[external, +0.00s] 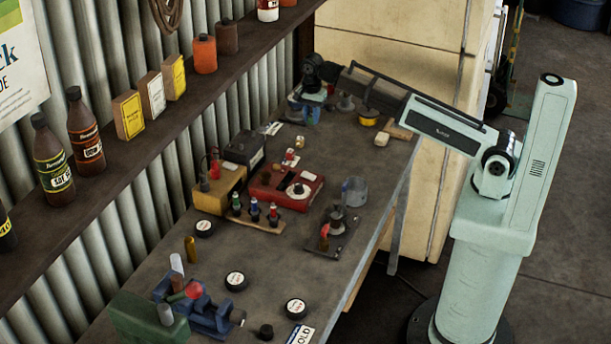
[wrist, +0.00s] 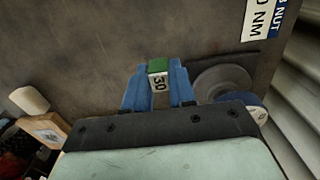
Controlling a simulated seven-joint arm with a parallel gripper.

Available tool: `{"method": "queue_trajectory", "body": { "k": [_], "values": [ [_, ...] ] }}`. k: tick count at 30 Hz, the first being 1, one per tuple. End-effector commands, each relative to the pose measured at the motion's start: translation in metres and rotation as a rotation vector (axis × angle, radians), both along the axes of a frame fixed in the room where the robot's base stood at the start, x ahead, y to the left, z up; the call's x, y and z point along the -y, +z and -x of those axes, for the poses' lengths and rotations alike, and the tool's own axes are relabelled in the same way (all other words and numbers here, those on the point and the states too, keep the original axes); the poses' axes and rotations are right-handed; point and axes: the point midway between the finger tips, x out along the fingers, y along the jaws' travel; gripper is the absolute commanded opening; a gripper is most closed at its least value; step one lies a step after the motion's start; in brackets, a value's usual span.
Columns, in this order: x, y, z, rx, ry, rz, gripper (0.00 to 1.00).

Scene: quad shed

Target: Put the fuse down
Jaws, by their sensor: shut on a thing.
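The fuse (wrist: 158,70) is a small block with a green top and a white face marked "30" in the wrist view. My gripper (wrist: 157,80) has blue fingers, shut on the fuse from both sides. The fuse is over bare dark tabletop (wrist: 85,60); I cannot tell whether it touches it. In the external view my gripper (external: 312,117) is at the far end of the bench, and the fuse cannot be made out there.
In the wrist view a grey disc (wrist: 222,80) is close right of the fingers, with a printed card (wrist: 262,18) beyond. A wooden block (wrist: 46,130) and a white piece (wrist: 30,100) are left. A yellow roll (external: 368,118) and red box (external: 285,190) are on the bench.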

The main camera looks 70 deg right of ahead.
Motion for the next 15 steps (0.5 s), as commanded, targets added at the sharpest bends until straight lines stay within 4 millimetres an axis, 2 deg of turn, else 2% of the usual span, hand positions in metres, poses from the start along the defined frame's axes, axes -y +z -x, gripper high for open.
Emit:
{"method": "queue_trajectory", "body": {
  "k": [7, 15],
  "values": [
    [0.0, -0.028, 0.001, -0.002, 0.0, 0.0, 0.0],
    [0.0, -0.031, 0.0, -0.001, 0.0, 0.0, 0.0]
  ]
}}
